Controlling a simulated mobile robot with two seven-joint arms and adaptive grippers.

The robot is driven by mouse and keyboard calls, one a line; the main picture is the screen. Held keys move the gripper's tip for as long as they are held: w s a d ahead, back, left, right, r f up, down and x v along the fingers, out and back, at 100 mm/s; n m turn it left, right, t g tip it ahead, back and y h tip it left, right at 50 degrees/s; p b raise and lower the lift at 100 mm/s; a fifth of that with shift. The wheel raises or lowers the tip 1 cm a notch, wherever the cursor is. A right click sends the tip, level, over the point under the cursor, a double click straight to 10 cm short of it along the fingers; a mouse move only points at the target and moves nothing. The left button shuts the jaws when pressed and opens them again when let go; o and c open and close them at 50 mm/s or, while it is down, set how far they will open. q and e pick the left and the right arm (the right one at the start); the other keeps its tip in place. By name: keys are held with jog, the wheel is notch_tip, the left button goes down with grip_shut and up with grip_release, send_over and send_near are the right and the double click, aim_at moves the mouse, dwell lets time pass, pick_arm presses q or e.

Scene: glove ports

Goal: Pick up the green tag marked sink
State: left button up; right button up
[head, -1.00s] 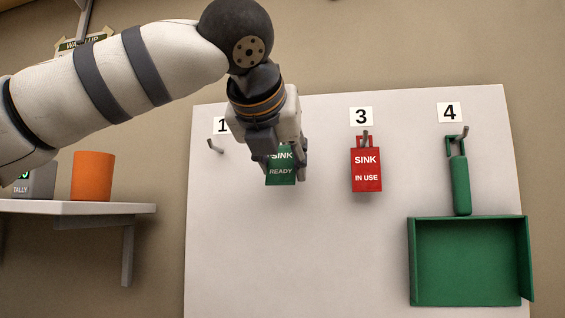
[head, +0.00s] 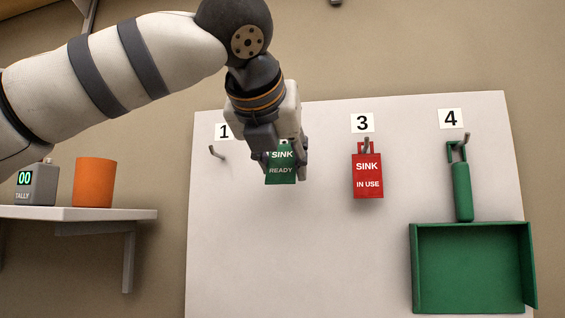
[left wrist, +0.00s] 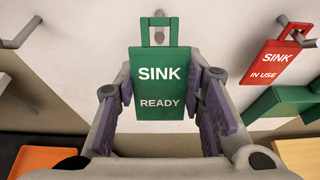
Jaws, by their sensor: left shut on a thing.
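The green tag (head: 281,171) reads SINK READY. It hangs upright in front of the white board, and its top is partly hidden by my gripper in the head view. My left gripper (head: 284,166) is shut on the tag, with a finger at each side edge. In the left wrist view the tag (left wrist: 160,88) sits between the purple finger pads of the gripper (left wrist: 162,110). Its loop handle is at the top, with a hook (left wrist: 158,37) showing inside the loop. My right gripper is not in view.
A red SINK IN USE tag (head: 367,176) hangs on hook 3, to the right. A green dustpan (head: 470,268) hangs under number 4. The hook (head: 217,152) under number 1 is empty. A shelf (head: 75,213) at left holds an orange cup (head: 93,183) and a tally counter (head: 36,184).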

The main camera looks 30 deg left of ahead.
pick_arm(q)
jog(key=shift+s+d+r, duration=0.1)
jog(key=shift+s+r, duration=0.3)
jog(key=shift+s, duration=0.05)
jog(key=shift+s, duration=0.15)
jog(key=shift+s+d+r, duration=0.1)
jog(key=shift+s+d, duration=0.15)
jog(key=shift+s, duration=0.6)
jog(key=shift+s, duration=0.2)
jog(key=shift+s+d, duration=0.25)
jog(key=shift+s, duration=0.55)
jog(key=shift+s, duration=0.15)
jog(key=shift+s+d+r, duration=0.1)
jog(key=shift+s+d, duration=0.15)
jog(key=shift+s, duration=0.6)
